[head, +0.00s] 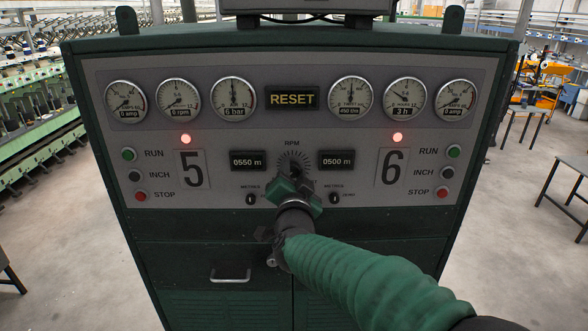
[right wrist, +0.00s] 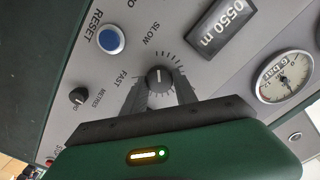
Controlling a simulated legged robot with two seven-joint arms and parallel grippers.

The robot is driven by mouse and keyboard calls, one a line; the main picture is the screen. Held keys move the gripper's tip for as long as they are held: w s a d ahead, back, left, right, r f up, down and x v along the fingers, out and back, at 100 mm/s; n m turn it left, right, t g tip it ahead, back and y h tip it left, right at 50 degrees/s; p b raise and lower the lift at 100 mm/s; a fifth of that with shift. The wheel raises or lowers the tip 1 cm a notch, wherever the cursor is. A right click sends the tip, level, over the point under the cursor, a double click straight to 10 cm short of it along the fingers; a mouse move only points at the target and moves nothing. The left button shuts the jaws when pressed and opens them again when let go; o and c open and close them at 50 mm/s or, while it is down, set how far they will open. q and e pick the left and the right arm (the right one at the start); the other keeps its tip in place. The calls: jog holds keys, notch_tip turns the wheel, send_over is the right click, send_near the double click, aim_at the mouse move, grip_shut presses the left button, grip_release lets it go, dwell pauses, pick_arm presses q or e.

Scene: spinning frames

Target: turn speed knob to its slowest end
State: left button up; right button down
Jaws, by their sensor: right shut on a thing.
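The speed knob (right wrist: 158,73) is a small dark round knob with a light mark on it, ringed by tick marks, with SLOW and FAST printed beside it. In the head view the knob (head: 294,168) sits below the RPM label and is largely hidden by my right gripper (head: 293,182). In the right wrist view the two grey fingers of my right gripper (right wrist: 160,88) stand on either side of the knob, shut on it. The light mark points toward the top of that picture. My left gripper is not in view.
The knob is on a grey panel (head: 240,190) with gauges, RUN, INCH and STOP buttons. Two counters (head: 249,160) and (head: 337,160) flank the dial. A blue RESET button (right wrist: 111,40) shows in the right wrist view.

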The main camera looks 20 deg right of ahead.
jog(key=shift+a+f, duration=0.15)
jog(key=shift+f, duration=0.35)
jog(key=c, duration=1.4)
grip_release()
jog(key=o, duration=0.4)
jog(key=shift+r, duration=0.15)
jog(key=shift+o, duration=0.2)
jog(key=shift+w+r, duration=0.1)
jog(key=b+v, duration=0.3)
jog(key=v, duration=1.3)
jog(key=shift+s, duration=0.4)
jog(key=shift+a, duration=0.1)
